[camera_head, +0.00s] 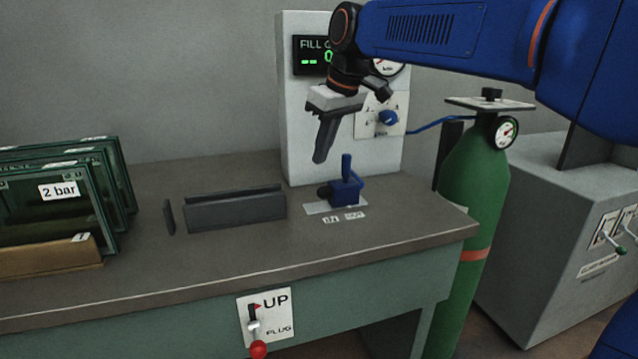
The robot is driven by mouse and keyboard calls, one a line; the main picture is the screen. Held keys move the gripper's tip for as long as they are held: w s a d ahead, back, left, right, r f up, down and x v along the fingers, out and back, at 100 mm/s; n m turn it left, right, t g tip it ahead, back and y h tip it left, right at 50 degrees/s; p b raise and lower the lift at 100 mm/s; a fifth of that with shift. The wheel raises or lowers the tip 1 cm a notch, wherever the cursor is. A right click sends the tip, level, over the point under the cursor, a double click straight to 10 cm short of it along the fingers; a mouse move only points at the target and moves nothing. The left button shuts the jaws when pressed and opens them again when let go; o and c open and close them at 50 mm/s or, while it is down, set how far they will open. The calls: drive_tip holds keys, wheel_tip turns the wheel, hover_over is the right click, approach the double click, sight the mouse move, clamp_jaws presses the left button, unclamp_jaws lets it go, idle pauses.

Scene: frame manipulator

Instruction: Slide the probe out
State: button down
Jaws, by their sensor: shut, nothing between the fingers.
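A blue block with an upright blue handle (346,168) stands on a light plate (320,208) at the bench's back right. A dark round part (324,192) shows at its left side. Two small labels lie in front of it, too small to read surely. I cannot tell which part is the probe. My gripper (320,158) is shut and empty, pointing down, above and slightly left of the blue handle in the picture. It appears apart from the handle.
A grey panel (298,130) with a display, gauge and blue knob (388,117) stands behind. A dark slotted holder (236,209) and green frames (115,180) are left. A green gas cylinder (474,180) stands right. A red-knobbed lever (257,348) is on the bench front.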

drive_tip(key=shift+s+a+v, duration=0.1)
drive_tip(key=shift+s+v, duration=0.05)
drive_tip(key=shift+v, duration=0.6)
drive_tip(key=shift+s+a+v, duration=0.1)
drive_tip(key=shift+s+v, duration=0.05)
drive_tip(key=shift+v, duration=0.6)
drive_tip(key=shift+s+a+v, duration=0.1)
drive_tip(key=shift+s+v, duration=0.05)
drive_tip(key=shift+v, duration=0.6)
drive_tip(key=s+d+f+m+t+h, duration=0.2)
drive_tip(key=s+d+f+m, duration=0.7)
drive_tip(key=s+d+f, duration=1.6)
wheel_tip(320, 180, down, 4)
drive_tip(key=shift+s+d+r+h, duration=0.1)
drive_tip(key=shift+s+d+h, duration=0.25)
drive_tip(key=shift+s, duration=0.7)
drive_tip(key=shift+a, duration=0.15)
